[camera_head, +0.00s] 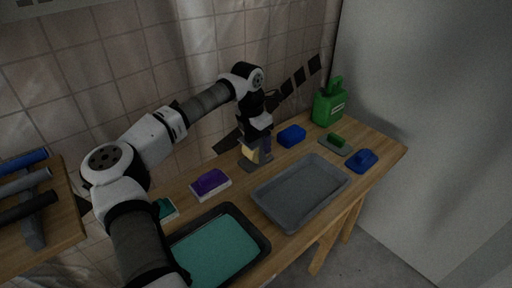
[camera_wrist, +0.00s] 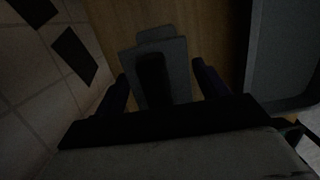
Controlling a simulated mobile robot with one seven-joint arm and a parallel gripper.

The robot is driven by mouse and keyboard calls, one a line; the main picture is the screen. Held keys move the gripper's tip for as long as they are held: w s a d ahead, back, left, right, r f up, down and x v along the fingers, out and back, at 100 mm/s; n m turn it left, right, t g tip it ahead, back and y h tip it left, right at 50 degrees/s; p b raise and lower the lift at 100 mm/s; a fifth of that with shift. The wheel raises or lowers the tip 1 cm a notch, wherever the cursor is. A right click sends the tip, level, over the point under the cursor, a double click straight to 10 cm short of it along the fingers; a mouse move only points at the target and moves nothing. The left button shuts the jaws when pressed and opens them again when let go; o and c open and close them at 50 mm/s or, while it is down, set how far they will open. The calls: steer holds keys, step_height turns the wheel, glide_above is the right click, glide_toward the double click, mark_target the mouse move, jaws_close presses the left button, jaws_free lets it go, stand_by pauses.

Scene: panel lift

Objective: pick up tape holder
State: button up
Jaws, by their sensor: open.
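The tape holder (camera_head: 250,164) appears to be the small grey-based item with a beige part, near the wall side of the wooden workbench, left of the grey tray. My gripper (camera_head: 257,143) points down over it and partly hides it. In the wrist view, a grey stepped piece with a dark upright part, seemingly the same holder (camera_wrist: 181,55), lies between the two dark fingers of my gripper (camera_wrist: 160,73). The fingers are spread, one on each side, with gaps visible. The wrist view is dark, so whether either finger touches it is unclear.
The grey tray (camera_head: 300,190) is to the right, and a black tray of teal paint (camera_head: 215,252) is in front. A purple block (camera_head: 209,182), blue block (camera_head: 291,135), green container (camera_head: 328,106) and blue tool (camera_head: 362,160) stand around. The tiled wall (camera_head: 190,50) is close behind.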

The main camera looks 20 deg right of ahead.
steer(key=c, duration=1)
steer(key=shift+o, duration=0.2)
steer(key=shift+r, duration=0.1)
step_height(320, 180, up, 20)
